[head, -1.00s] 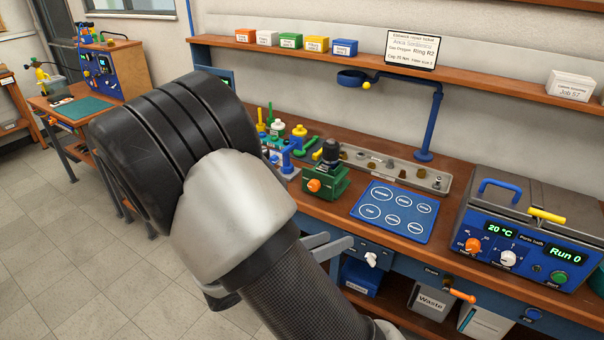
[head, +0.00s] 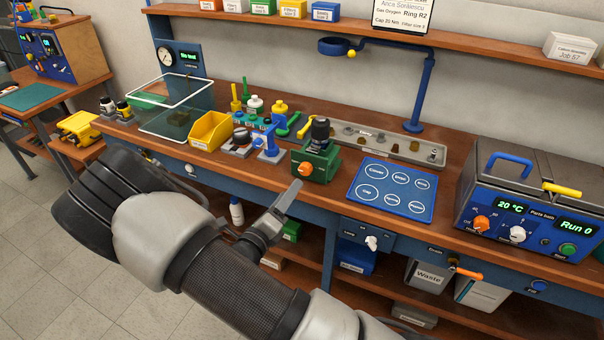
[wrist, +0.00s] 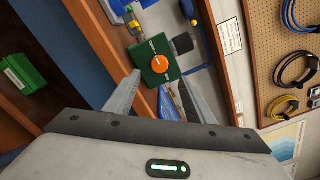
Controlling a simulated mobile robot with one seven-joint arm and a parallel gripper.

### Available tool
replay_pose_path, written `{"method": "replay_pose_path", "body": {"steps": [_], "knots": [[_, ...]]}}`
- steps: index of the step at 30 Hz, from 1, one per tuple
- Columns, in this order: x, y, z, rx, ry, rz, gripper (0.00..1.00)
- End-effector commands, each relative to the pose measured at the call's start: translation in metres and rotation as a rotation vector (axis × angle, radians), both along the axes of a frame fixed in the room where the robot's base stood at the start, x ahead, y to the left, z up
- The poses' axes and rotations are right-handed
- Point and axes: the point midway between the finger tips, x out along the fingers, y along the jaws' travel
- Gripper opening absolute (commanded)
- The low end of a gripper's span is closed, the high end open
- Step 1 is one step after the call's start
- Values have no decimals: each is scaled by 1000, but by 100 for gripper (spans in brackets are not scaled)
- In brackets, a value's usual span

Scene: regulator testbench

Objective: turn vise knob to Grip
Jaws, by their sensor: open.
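The green vise (head: 318,160) stands near the front edge of the bench, with a dark cylindrical part (head: 320,130) upright on it. Its orange knob (head: 305,169) is on the front face; the knob also shows in the wrist view (wrist: 160,64) on the green body (wrist: 154,47). Small white markings sit beside the knob, too small to read. My gripper (head: 296,186) is just in front of and below the vise, pointing toward it. In the wrist view my gripper (wrist: 160,80) is open and empty, its fingers apart on either side of the knob's line, not visibly touching it.
Right of the vise lie a blue mat (head: 392,190) with labelled circles and a metal tray (head: 390,145). A yellow bin (head: 212,131) and several coloured fittings stand to the left. The parts bath (head: 520,205) is at right. A blue lamp-like stand (head: 424,90) rises behind.

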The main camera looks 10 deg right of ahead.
Motion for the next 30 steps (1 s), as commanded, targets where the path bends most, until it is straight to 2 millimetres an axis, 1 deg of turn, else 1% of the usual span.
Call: {"method": "replay_pose_path", "body": {"steps": [1, 6, 12, 18, 26, 28, 30], "knots": [[9, -9, 0, -1, -1, -5, 49], [39, -30, 0, 0, -1, -4, 49], [64, -48, 0, 0, -1, -3, 49], [75, -55, 0, 0, 0, 0, 49], [76, -56, 0, 0, 0, 0, 49], [76, -56, 0, 0, 0, -1, 41], [76, -56, 0, 0, 0, -1, 29]]}}
